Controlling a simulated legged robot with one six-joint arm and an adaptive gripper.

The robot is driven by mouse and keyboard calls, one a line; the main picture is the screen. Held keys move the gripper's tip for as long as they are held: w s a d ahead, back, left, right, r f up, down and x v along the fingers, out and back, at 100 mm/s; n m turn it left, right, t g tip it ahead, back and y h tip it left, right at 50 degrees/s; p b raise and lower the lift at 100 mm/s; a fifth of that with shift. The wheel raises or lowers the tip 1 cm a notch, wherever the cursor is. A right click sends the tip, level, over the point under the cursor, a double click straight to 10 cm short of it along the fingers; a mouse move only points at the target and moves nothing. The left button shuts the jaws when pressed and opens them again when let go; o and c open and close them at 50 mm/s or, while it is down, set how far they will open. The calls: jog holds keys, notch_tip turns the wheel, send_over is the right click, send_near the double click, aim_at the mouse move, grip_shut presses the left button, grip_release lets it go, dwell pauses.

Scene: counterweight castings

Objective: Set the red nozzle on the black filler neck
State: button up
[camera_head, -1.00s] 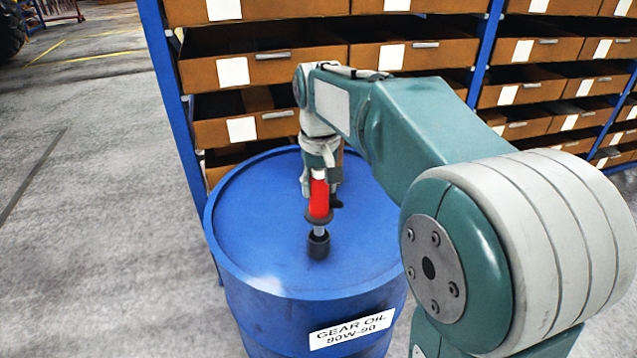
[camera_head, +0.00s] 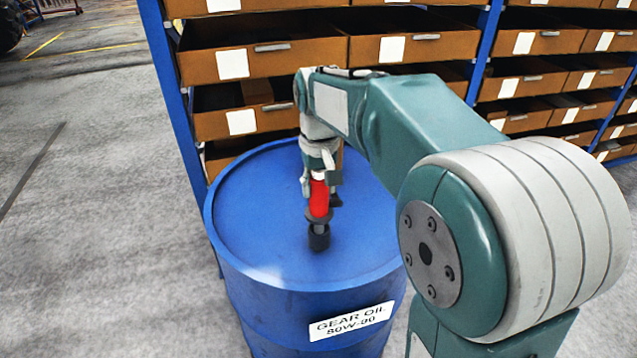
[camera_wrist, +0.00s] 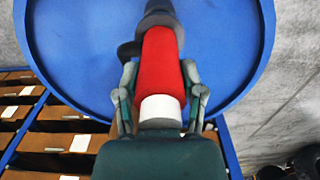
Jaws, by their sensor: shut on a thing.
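The red nozzle (camera_head: 319,199) is upright in my gripper (camera_head: 321,187), with its dark collar (camera_head: 319,216) low down. The black filler neck (camera_head: 319,239) stands on top of the blue drum (camera_head: 260,195). The nozzle's collar is right above the neck, and no bare tip shows between them; I cannot tell how deep the tip sits. In the wrist view, the red nozzle (camera_wrist: 161,68) lies between the fingers of my gripper (camera_wrist: 161,85), which are shut on it. The dark neck shows past its far end, partly hidden.
The drum has a raised rim and a gear oil label (camera_head: 351,321). A blue-framed rack with brown drawers (camera_head: 264,60) stands close behind it.

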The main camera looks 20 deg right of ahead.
aim_at(319, 200)
jog(key=shift+f, duration=1.8)
jog(key=o, duration=1)
jog(key=shift+o, duration=0.2)
notch_tip(319, 200, up, 12)
jog(key=shift+f, duration=0.15)
